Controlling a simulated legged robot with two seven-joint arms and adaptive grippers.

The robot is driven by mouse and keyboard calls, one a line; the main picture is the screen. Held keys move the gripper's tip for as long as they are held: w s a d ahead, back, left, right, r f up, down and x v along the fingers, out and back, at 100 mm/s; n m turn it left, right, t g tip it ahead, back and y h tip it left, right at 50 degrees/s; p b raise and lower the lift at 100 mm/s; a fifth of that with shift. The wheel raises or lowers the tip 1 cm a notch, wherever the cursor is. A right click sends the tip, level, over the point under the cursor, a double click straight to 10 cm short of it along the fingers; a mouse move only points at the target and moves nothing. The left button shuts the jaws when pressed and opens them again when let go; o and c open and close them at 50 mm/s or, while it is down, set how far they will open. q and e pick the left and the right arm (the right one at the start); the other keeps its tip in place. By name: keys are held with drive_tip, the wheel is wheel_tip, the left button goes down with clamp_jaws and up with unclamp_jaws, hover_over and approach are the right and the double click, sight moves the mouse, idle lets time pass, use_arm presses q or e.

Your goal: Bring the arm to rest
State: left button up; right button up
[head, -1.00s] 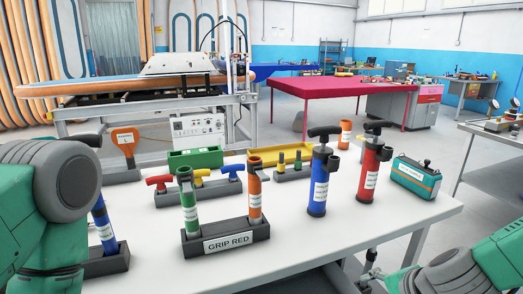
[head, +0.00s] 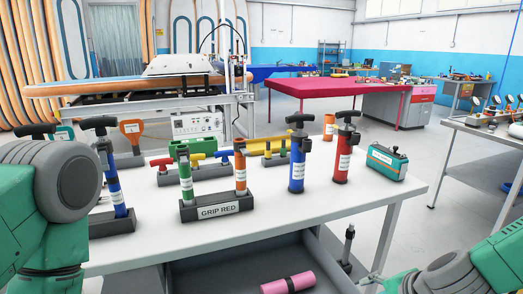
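My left arm (head: 60,200) comes in at the left edge, showing a green link and a large grey joint. It covers the left end of the white table (head: 330,207). My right arm (head: 460,275) shows only as a green and grey part in the bottom right corner, below the table top. The fingers of both grippers are out of view, so I cannot see whether they hold anything.
A blue pump (head: 297,165) and a red pump (head: 343,155) stand upright on the table. A "GRIP RED" holder (head: 215,207) carries a green and an orange tube. A teal box (head: 386,162) sits at right. A pink cylinder (head: 288,283) lies below the table top.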

drive_tip(key=s+d+f+n+g+h+b, duration=0.1)
drive_tip(key=s+d+f+n+g+b, duration=0.1)
drive_tip(key=s+f+n+b, duration=0.2)
drive_tip(key=s+d+f+n+g+h+b, duration=0.1)
drive_tip(key=s+f+n, duration=0.9)
drive_tip(key=s+f, duration=1)
drive_tip(key=d+f+g+b, duration=0.1)
drive_tip(key=g+b, duration=0.1)
drive_tip(key=b, duration=0.1)
drive_tip(key=shift+d+f+g, duration=0.2)
drive_tip(key=shift+f+g, duration=0.1)
